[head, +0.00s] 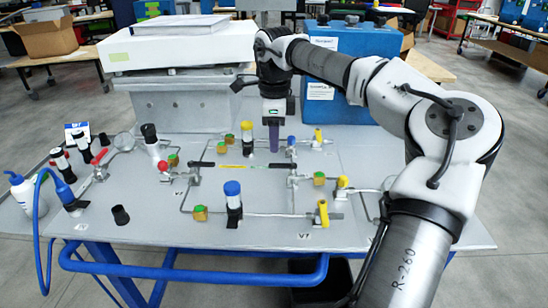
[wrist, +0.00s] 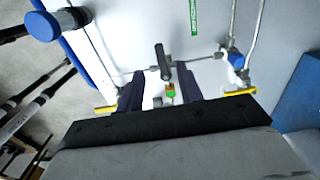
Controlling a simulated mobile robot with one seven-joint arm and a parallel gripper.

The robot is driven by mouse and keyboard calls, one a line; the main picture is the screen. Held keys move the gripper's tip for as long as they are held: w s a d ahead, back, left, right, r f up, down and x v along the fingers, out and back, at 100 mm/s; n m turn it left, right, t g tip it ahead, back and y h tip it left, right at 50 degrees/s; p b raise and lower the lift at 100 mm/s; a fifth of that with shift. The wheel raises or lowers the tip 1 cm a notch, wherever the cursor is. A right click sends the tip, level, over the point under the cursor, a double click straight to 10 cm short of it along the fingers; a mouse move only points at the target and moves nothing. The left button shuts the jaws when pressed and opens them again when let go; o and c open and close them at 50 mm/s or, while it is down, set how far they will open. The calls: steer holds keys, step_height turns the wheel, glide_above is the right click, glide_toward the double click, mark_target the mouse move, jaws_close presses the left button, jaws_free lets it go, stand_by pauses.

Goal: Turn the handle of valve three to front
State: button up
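My gripper (head: 273,148) hangs pointing down over the middle of the analyser panel in the head view. In the wrist view its two dark fingers (wrist: 157,80) stand apart with nothing held between them. A valve with a black handle (wrist: 164,62) shows just beyond the fingertips, apart from them as far as I can see. In the head view black-handled valves sit on the pipes, one left of my gripper (head: 203,164) and one to its lower right (head: 297,178). The small panel labels are too blurred to tell which is valve three.
A yellow-handled valve (head: 322,213) stands at the front right of the panel. A blue case (head: 350,65) stands behind. A squeeze bottle (head: 24,192) is at the left edge.

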mark_target(274, 165)
step_height(274, 165, down, 6)
steer(key=shift+f, duration=0.15)
steer(key=shift+c, duration=0.2)
jaws_close()
